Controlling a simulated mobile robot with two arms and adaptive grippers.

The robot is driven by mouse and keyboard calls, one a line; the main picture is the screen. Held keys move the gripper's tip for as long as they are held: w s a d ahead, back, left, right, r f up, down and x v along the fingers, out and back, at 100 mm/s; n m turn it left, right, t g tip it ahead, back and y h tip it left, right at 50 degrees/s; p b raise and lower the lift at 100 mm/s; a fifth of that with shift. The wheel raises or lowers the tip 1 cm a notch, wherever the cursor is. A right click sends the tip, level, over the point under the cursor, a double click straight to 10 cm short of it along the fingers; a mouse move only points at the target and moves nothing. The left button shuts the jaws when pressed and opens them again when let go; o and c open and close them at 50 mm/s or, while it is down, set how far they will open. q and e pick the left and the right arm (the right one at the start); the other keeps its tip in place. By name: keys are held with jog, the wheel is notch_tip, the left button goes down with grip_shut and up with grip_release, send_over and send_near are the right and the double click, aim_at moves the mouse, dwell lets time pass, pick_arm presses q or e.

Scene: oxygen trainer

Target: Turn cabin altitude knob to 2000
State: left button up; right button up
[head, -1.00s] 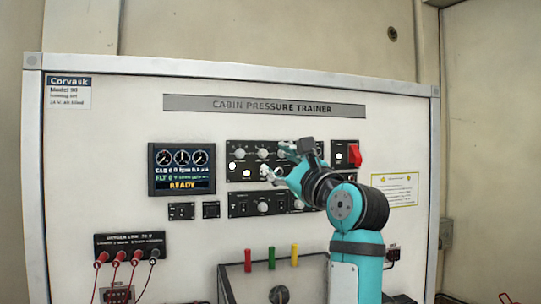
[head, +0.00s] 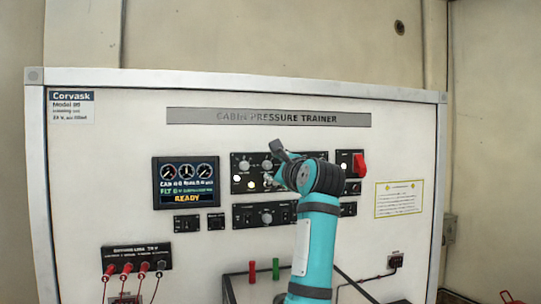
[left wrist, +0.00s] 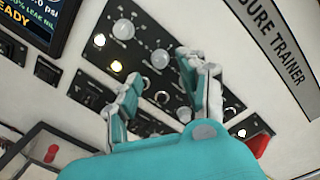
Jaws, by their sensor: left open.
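The black upper control panel (head: 236,181) on the trainer board carries grey round knobs, with one knob at its upper left (head: 244,165). In the left wrist view two large knobs show, one farther left (left wrist: 123,29) and one nearer the fingers (left wrist: 160,58). The labels are too small to read, so I cannot tell which knob is cabin altitude. My left gripper (head: 274,165) is open in front of this panel. In the left wrist view its fingers (left wrist: 161,76) stand apart with nothing held between them. My arm hides the panel's right part. My right gripper is not in view.
A display (head: 186,183) reading READY is left of the panel. A lower panel (head: 240,216) has another knob. A red switch (head: 359,163) sits to the right. Red cables (head: 124,285) hang at lower left. Red and green levers (head: 275,268) stand below.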

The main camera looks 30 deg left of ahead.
aim_at(269, 166)
pick_arm(q)
jog(key=p+x, duration=0.1)
jog(key=x, duration=0.3)
jog(key=shift+w+a+p, duration=0.15)
jog(key=shift+a+p, duration=0.05)
jog(key=shift+p, duration=0.2)
jog(key=shift+d, duration=0.1)
jog(key=shift+c, duration=0.2)
grip_shut()
